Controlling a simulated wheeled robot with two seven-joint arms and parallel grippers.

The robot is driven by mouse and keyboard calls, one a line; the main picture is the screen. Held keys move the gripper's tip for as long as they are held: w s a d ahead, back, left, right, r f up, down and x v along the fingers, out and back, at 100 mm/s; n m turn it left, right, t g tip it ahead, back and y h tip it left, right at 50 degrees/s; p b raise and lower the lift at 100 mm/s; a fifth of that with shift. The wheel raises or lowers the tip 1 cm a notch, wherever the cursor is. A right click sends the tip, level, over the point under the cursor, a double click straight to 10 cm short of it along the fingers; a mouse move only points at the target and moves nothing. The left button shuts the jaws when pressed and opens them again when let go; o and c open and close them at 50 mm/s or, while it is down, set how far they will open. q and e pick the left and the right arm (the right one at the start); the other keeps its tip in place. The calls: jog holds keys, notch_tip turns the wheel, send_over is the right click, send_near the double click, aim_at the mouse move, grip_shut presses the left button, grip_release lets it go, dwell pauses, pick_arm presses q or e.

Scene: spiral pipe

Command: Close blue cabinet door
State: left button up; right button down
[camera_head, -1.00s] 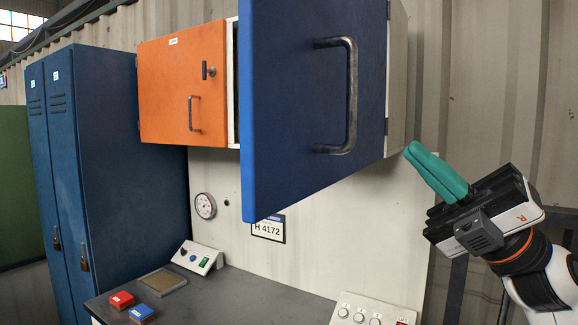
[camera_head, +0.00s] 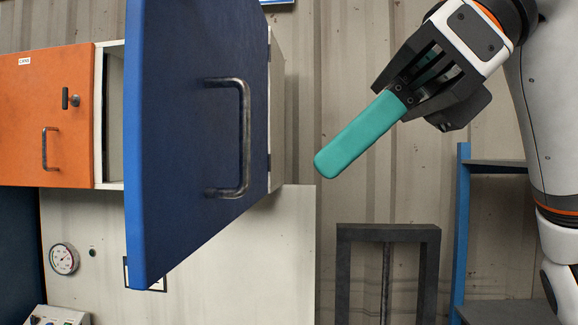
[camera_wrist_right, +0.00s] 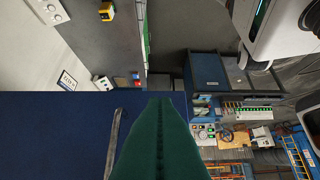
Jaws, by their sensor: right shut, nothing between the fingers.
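The blue cabinet door (camera_head: 185,130) stands open in the head view, swung out toward me, with a dark bar handle (camera_head: 243,140) on its face. The cabinet body (camera_head: 276,110) behind it is pale. My right gripper (camera_head: 322,168) has its teal fingers shut and empty, pointing down-left, to the right of the door with a visible gap in the picture. In the right wrist view the shut fingers (camera_wrist_right: 160,140) cover the bottom middle, and the blue door (camera_wrist_right: 60,130) with its handle (camera_wrist_right: 113,140) lies to their left. My left gripper is not in view.
A gauge (camera_head: 64,259) is on the pale panel below. A dark frame (camera_head: 388,233) and a blue-posted shelf (camera_head: 462,230) stand at the lower right.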

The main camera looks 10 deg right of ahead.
aim_at(179, 252)
jog(key=x, duration=0.3)
jog(key=a+r+p+x, duration=0.1)
jog(key=x, duration=0.3)
jog(key=p+x, duration=0.1)
jog(key=x, duration=0.2)
jog(key=shift+w+a+r, duration=0.1)
jog(key=shift+w+a, duration=0.1)
jog(key=shift+a, duration=0.15)
jog(key=shift+w+a, duration=0.15)
jog(key=shift+a, duration=0.5)
